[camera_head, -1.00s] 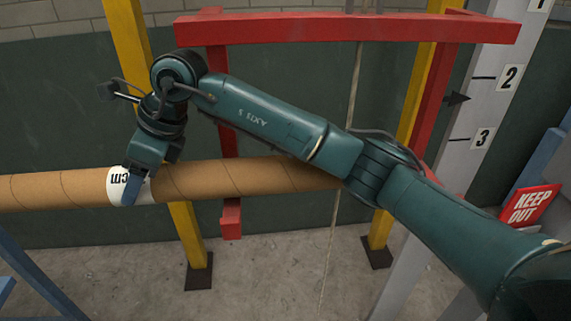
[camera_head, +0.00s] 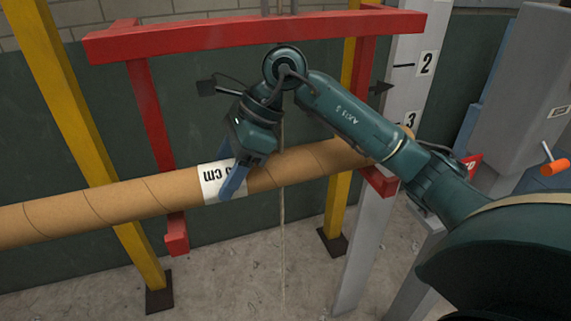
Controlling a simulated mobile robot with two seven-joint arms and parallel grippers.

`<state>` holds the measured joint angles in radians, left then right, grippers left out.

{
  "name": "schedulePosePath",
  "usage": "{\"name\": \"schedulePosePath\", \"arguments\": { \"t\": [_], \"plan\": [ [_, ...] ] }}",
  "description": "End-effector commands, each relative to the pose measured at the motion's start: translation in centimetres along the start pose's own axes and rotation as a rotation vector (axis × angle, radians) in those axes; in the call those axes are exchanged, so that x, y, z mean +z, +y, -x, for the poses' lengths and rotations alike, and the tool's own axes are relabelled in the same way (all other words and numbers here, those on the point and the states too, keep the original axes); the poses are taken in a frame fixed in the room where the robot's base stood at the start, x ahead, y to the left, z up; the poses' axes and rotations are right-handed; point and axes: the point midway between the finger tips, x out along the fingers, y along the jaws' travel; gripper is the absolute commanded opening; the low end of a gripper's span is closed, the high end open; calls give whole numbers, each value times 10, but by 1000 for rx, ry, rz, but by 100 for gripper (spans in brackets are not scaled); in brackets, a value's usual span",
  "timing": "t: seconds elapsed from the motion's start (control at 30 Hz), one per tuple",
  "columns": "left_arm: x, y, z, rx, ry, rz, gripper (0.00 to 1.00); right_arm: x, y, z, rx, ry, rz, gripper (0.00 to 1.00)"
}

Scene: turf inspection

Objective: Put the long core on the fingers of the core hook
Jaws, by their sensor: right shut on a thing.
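The long core (camera_head: 120,203) is a brown spiral cardboard tube with a white label band (camera_head: 213,183). It runs from the left edge, rising to the right, its right end near the grey post. My right gripper (camera_head: 235,180) is shut on it at the band; its blue finger shows in front. The core hook (camera_head: 255,33) is a red frame with two hanging arms. The core passes in front of both arms, above the left finger (camera_head: 176,240) with a gap in the picture, and just above the right finger (camera_head: 380,182). I cannot tell whether it touches the right one. My left gripper is out of view.
Yellow posts (camera_head: 85,140) (camera_head: 340,200) stand on the concrete floor. A grey scale post (camera_head: 372,240) with numbers stands close by the core's right end. A rope (camera_head: 283,240) hangs mid-frame. A red sign (camera_head: 472,166) is partly hidden by my arm. An orange handle (camera_head: 553,167) is far right.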

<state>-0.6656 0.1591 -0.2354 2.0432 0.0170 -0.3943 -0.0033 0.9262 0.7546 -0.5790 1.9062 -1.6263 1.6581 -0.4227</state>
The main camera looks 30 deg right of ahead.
Motion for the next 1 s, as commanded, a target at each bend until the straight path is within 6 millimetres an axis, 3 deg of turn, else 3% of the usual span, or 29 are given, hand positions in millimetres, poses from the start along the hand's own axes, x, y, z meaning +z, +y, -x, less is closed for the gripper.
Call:
{"name": "schedulePosePath", "arguments": {
  "t": [0.2,0.47,0.73,1.0],
  "plan": [
    [2,2,-4,6,11,-1,73,-40,-1,25,-4,-3,-3,11],
    [-4,4,-3,13,32,-5,73,-56,-1,36,-2,-3,-1,11],
    [3,6,-9,22,40,-10,73,-90,-1,56,-4,-2,-3,11],
    [-3,14,-9,43,68,-18,73,-96,0,45,-3,-5,2,11]
  ]
}}
